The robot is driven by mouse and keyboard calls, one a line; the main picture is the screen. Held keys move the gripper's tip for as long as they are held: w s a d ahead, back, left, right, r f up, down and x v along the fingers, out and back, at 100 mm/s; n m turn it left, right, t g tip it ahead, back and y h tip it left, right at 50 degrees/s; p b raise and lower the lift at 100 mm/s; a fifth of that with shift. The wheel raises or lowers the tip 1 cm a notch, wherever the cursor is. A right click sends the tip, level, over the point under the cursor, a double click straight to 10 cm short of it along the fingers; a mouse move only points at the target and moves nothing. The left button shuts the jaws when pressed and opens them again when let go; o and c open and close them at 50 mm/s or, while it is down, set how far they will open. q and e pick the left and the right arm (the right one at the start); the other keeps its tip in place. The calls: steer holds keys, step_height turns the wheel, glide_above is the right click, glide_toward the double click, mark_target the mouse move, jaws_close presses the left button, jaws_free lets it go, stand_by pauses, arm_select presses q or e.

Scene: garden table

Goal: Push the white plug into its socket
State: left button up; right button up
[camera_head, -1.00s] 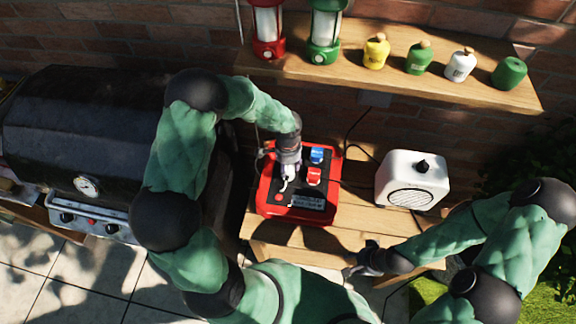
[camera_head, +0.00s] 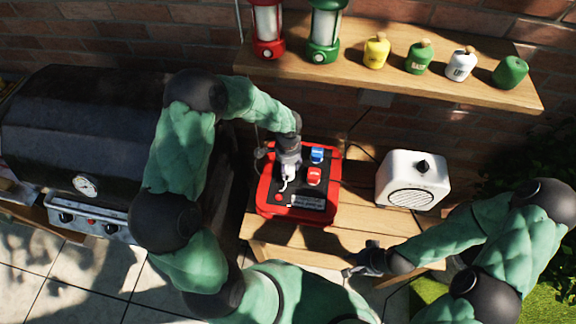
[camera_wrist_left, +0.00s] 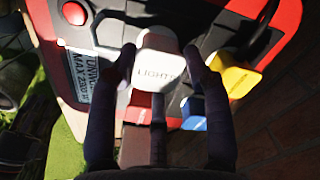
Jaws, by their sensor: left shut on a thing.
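The white plug (camera_wrist_left: 157,65), marked LIGHT, sits between the fingers of my left gripper (camera_wrist_left: 158,58) in the left wrist view. The gripper is shut on it. In the head view my left gripper (camera_head: 287,178) is over the left part of the red power box (camera_head: 262,202). The plug is at the box's dark top face; its socket is hidden, so I cannot tell how deep it sits. My right gripper (camera_head: 366,260) is near the table's front edge, away from the box; its finger opening is unclear.
A red plug (camera_head: 314,175) and a blue plug (camera_head: 317,154) are on the box; a yellow one (camera_wrist_left: 236,76) shows in the wrist view. A white heater-like unit (camera_head: 413,178) stands right of the box. A shelf (camera_head: 440,87) with lanterns and bottles is behind. A grill (camera_head: 80,125) is left.

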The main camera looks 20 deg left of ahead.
arm_select(q)
steer(key=shift+f+b, duration=0.5)
steer(key=shift+f, duration=0.1)
stand_by(0.4)
steer(key=o, duration=1.2)
